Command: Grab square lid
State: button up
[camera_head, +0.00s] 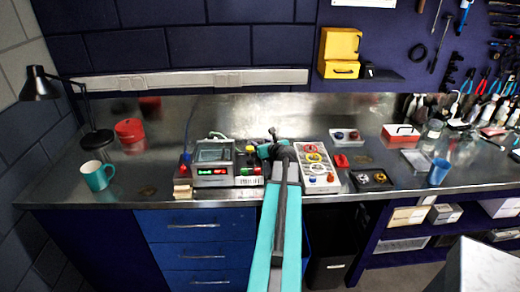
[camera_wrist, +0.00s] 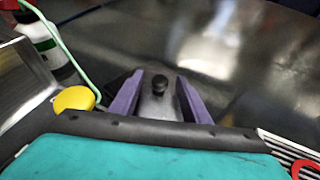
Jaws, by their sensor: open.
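My gripper (camera_wrist: 159,76) shows in the wrist view as two purple fingers standing apart. A grey piece with a round black knob (camera_wrist: 159,84) shows between them. It may be the square lid, but its outline is partly hidden by the fingers and my dark wrist edge. I cannot tell whether the fingers touch it. In the head view my gripper (camera_head: 268,148) is over the middle of the metal bench, with a small dark upright shape (camera_head: 272,133) just beyond it.
A grey instrument (camera_head: 213,153) stands left of my gripper, and a white tray with coloured rings (camera_head: 315,167) stands right. A teal mug (camera_head: 97,176), blue cup (camera_head: 438,172) and red-and-white box (camera_head: 401,135) are farther out. The wrist view shows a yellow cap (camera_wrist: 74,99) and a bottle (camera_wrist: 43,45) at left.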

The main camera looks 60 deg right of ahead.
grip_shut()
jog(key=shift+r, duration=0.1)
notch_tip(320, 180, up, 10)
jog(key=b, duration=0.1)
dwell(0.9)
dwell(0.5)
